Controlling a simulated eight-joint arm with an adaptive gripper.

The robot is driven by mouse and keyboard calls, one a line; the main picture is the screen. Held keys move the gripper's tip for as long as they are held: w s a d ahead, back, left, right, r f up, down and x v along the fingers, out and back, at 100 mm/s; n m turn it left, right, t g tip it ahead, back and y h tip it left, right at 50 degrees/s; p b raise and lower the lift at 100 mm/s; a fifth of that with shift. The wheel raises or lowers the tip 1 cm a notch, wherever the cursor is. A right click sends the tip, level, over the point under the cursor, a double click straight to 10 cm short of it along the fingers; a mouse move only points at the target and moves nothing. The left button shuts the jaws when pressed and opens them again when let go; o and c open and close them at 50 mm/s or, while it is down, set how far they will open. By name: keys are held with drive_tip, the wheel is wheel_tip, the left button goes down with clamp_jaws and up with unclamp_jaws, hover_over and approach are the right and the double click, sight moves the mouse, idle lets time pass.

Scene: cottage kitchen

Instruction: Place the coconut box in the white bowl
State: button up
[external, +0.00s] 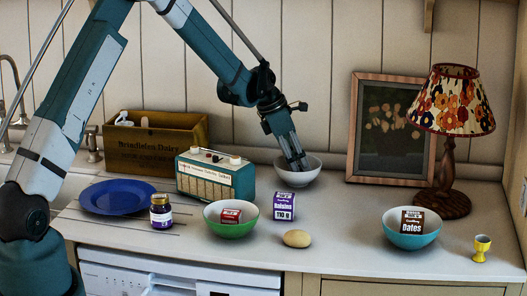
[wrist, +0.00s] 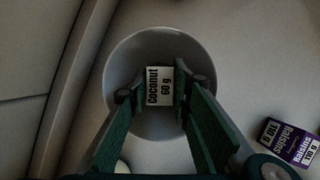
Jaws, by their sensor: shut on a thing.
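The white bowl (external: 298,176) stands on the counter near the back wall. My gripper (external: 298,165) points down into it, with its fingertips at or below the rim. In the wrist view the coconut box (wrist: 159,86) lies between the two fingertips of my gripper (wrist: 161,92), inside the outline of the white bowl (wrist: 137,45). The fingers are shut on the box. The box is hidden in the external view. I cannot tell whether it touches the bowl's floor.
A purple raisins box (external: 284,206) stands in front of the white bowl. A radio (external: 215,177), a green bowl (external: 231,228) with a red box, and a bread roll (external: 297,238) are nearby. A teal bowl (external: 411,239) and a lamp (external: 455,150) stand to the right.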

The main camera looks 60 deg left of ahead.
drive_tip(key=shift+f, duration=0.15)
drive_tip(key=o, duration=0.9)
drive_tip(key=shift+r, duration=0.2)
drive_tip(key=v, duration=1.2)
idle(0.5)
